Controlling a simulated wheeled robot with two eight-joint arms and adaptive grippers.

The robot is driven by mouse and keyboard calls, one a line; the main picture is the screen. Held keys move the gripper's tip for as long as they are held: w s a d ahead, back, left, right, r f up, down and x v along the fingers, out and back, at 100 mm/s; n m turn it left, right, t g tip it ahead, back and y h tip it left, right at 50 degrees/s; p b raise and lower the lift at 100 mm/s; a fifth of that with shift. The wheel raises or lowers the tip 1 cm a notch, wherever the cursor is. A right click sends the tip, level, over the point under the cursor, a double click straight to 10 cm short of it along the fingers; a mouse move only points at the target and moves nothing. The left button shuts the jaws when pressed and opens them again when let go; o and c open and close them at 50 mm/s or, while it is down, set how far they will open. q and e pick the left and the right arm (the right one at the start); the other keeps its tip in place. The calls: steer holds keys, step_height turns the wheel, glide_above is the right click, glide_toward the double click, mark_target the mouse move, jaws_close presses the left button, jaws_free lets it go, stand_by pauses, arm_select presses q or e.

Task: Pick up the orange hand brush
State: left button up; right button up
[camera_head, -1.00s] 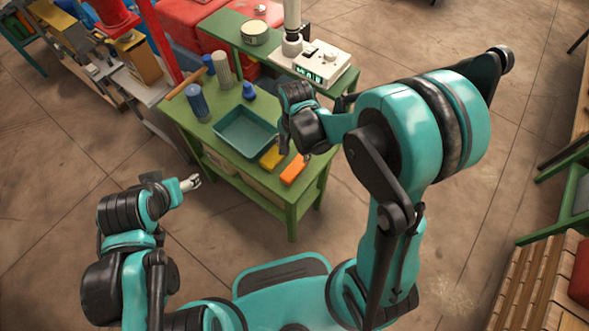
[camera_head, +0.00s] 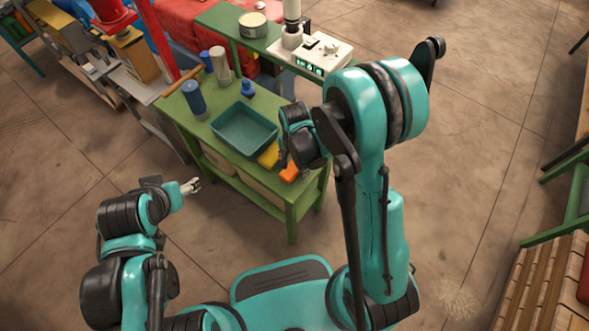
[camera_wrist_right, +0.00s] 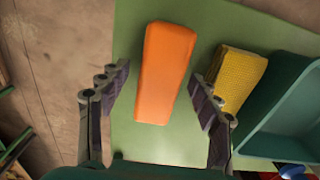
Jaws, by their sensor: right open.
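The orange hand brush (camera_wrist_right: 163,72) lies on the green table between my right gripper's open fingers in the right wrist view. No bristles show from above. In the head view the orange brush (camera_head: 289,172) is partly hidden by my right gripper (camera_head: 283,160), which is over the table's front right part. In the wrist view the right gripper (camera_wrist_right: 158,108) is open and empty, with the brush apart from both fingers. My left gripper (camera_head: 191,186) is in front of the table's left side, away from the brush; its jaws are too small to read.
A yellow sponge-like block (camera_wrist_right: 238,80) lies close beside the brush, next to a teal tray (camera_head: 243,130). Blue and beige cylinders (camera_head: 194,100) stand at the table's back left. The green table (camera_wrist_right: 130,140) is bare around the brush's left side and near end.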

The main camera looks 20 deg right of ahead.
steer(key=shift+r, duration=0.1)
steer(key=c, duration=1.4)
steer(key=r+p, duration=0.2)
steer(key=r, duration=0.1)
steer(key=s+d+r, duration=0.1)
steer(key=r, duration=0.1)
steer(key=shift+r+p, duration=0.1)
steer(key=shift+p, duration=0.3)
steer(key=shift+c, duration=0.2)
steer(key=s+d+r+p, duration=0.3)
steer(key=s+d+r, duration=0.2)
steer(key=s+d, duration=0.2)
steer(key=shift+s+r, duration=0.25)
steer(key=shift+r, duration=0.15)
steer(key=o, duration=0.3)
